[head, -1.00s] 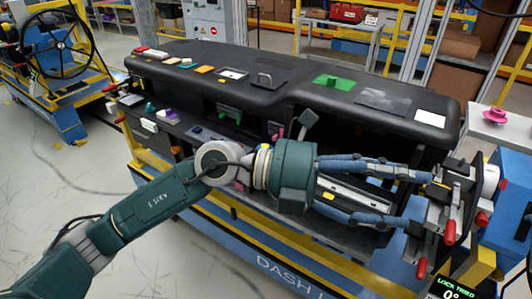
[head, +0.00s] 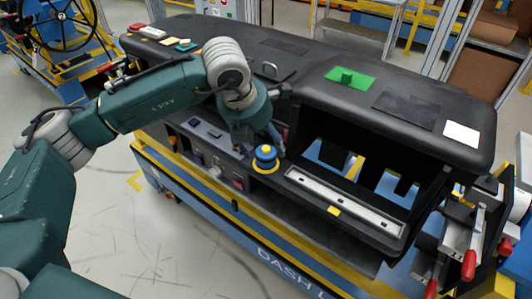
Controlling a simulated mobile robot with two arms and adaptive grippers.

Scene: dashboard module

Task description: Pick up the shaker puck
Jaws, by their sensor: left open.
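A round blue puck with a yellow band and yellow base (head: 265,157), which looks like the shaker puck, stands upright on the dashboard module's front ledge, left of a long pale strip. My left gripper (head: 266,140) is open and points down just behind and above the puck. Its bluish fingers are partly hidden by its own body and the puck. I cannot tell whether a finger touches the puck. My right gripper is out of view.
The black dashboard top (head: 300,62) overhangs the ledge behind the gripper. Red-handled clamps (head: 470,262) stand at the right end. Open floor lies in front at left.

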